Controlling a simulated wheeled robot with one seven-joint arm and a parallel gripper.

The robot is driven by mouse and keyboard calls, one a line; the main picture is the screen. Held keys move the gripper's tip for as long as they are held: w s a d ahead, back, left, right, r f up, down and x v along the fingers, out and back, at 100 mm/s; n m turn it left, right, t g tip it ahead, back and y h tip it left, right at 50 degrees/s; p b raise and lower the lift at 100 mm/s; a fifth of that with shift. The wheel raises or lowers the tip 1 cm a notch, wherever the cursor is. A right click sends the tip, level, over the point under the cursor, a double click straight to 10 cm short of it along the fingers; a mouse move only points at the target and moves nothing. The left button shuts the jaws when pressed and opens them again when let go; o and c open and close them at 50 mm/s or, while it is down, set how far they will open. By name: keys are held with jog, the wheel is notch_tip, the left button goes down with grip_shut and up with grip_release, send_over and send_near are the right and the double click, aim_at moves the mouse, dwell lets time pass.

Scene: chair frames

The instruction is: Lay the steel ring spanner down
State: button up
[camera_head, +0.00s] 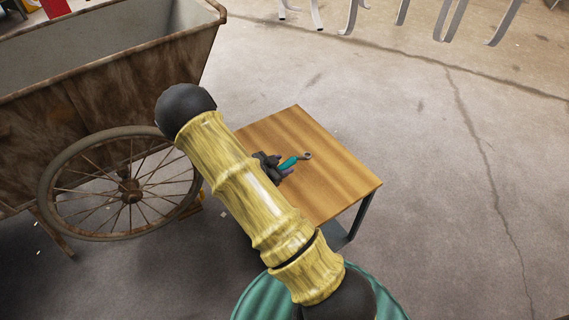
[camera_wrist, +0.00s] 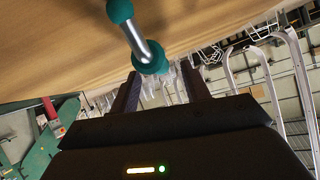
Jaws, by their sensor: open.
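A small tool with a teal part and a grey ring end, seemingly the steel ring spanner (camera_head: 290,162), is at the wooden table top (camera_head: 335,182) in the head view. My dark gripper (camera_head: 273,167) is right at its left end, low over the table. In the wrist view a steel shaft with teal ends (camera_wrist: 139,42), seemingly the same spanner, shows against the table top (camera_wrist: 60,50). Its lower teal end is just beyond and between the parted fingertips of my gripper (camera_wrist: 164,78). I cannot tell whether a finger touches it.
A rusty cart (camera_head: 90,110) with a spoked wheel (camera_head: 130,197) stands left of the table. My arm hides the table's left side. The table top right of the spanner is bare. Curved pale metal frames (camera_head: 400,12) stand at the back. The concrete floor to the right is clear.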

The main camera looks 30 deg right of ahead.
jog(key=p+v, duration=0.1)
jog(key=v, duration=0.9)
jog(key=shift+p, duration=0.35)
jog(key=shift+d, duration=0.1)
jog(key=a+r+n+t+y, duration=0.2)
jog(key=a+r+n+y, duration=0.5)
jog(key=r+n+y, duration=0.25)
jog(key=s+d+r+n+g+y, duration=0.1)
jog(key=s+r+n+g, duration=0.1)
jog(key=s, duration=0.5)
jog(key=s+d+r+n+g, duration=0.1)
jog(key=s+r+n, duration=0.3)
jog(key=s, duration=0.3)
jog(key=shift+s+d+n+g+y, duration=0.3)
jog(key=shift+d+n+g+y, duration=0.05)
jog(key=shift+g, duration=0.05)
jog(key=shift+r, duration=0.15)
